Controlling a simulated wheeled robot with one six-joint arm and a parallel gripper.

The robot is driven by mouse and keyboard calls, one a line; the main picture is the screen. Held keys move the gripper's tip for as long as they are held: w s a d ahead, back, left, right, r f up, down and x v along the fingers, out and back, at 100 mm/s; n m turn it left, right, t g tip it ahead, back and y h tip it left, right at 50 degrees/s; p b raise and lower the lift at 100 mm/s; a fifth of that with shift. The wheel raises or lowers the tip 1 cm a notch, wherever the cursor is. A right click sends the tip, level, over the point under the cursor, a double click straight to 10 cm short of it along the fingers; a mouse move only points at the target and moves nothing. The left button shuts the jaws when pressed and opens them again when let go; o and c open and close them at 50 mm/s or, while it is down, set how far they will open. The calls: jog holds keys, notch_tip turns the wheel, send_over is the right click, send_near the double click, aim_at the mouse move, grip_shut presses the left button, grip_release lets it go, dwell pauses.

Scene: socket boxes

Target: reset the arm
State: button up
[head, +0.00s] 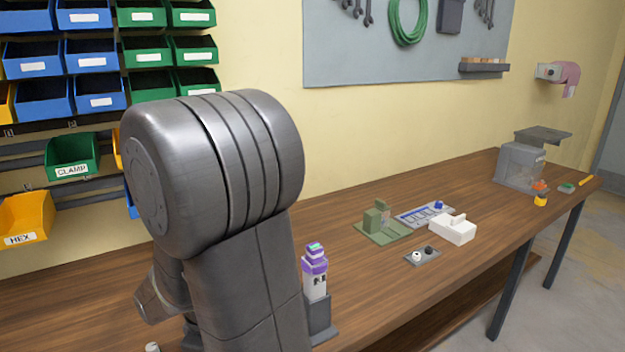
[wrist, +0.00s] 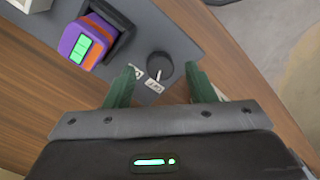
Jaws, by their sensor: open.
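My gripper (wrist: 162,78) shows in the wrist view with its two green fingers spread apart and nothing held between them. A round black knob (wrist: 160,66) on a grey panel (wrist: 168,28) lies just beyond and between the fingertips; I cannot tell the height gap. Small white labels sit beside the knob. A purple and orange block with a green display (wrist: 82,45) sits by a dark socket on the same panel, left of the fingers. In the head view my arm fills the left middle, and my gripper is not visible there.
In the head view, a purple-topped white device (head: 315,280) stands in a grey holder close to my arm. A green fixture (head: 380,222), a white box (head: 452,230) and a grey machine (head: 520,166) stand farther along the wooden bench (head: 400,285). Bins (head: 95,94) hang at left.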

jog(key=shift+f, duration=0.7)
jog(key=m, duration=0.5)
jog(key=shift+r+m, duration=0.15)
jog(key=shift+m, duration=0.15)
jog(key=m, duration=0.6)
notch_tip(320, 180, up, 11)
jog(key=p, duration=0.1)
jog(key=shift+m, duration=0.3)
jog(key=shift+d, duration=0.1)
